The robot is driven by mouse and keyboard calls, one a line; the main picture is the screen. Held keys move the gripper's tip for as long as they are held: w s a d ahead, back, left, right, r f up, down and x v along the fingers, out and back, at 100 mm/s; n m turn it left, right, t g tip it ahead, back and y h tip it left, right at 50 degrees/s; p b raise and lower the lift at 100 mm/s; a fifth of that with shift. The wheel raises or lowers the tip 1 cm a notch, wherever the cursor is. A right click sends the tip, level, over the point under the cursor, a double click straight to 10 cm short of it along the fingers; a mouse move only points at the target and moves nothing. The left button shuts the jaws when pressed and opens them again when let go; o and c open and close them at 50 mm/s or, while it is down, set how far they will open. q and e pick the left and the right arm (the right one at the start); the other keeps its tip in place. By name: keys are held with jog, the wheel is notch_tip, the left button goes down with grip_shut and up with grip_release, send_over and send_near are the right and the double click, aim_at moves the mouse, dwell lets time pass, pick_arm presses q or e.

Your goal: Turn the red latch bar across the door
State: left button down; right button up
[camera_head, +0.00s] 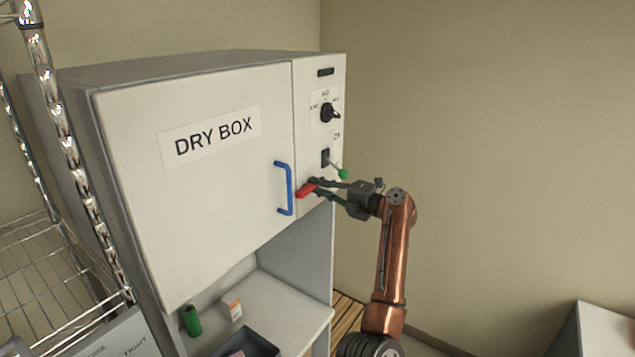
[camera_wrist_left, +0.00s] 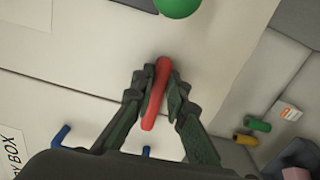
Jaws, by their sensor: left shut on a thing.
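The red latch bar (camera_head: 305,190) sits on the dry box's right panel, close to the seam beside the closed white door (camera_head: 200,200). It is tilted, with its lower left end near the seam; I cannot tell whether it crosses it. My left gripper (camera_head: 315,188) reaches in from the right and is shut on the bar. In the left wrist view the red bar (camera_wrist_left: 154,98) stands between the two dark fingers of my left gripper (camera_wrist_left: 156,92), which partly hide it. My right gripper is in neither view.
A blue door handle (camera_head: 289,188) is just left of the bar. A green-tipped lever (camera_head: 342,174) and a black knob (camera_head: 328,113) are above it. A wire rack (camera_head: 50,240) stands at left. A green cylinder (camera_head: 191,321) and small box (camera_head: 232,307) rest below.

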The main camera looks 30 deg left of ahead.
pick_arm(q)
jog(key=shift+m, duration=0.5)
jog(key=c, duration=1.9)
grip_release()
jog(key=shift+f, duration=0.1)
jog(key=shift+c, duration=0.2)
jog(key=shift+d, duration=0.1)
jog(key=d, duration=1.2)
jog(key=shift+s, duration=0.45)
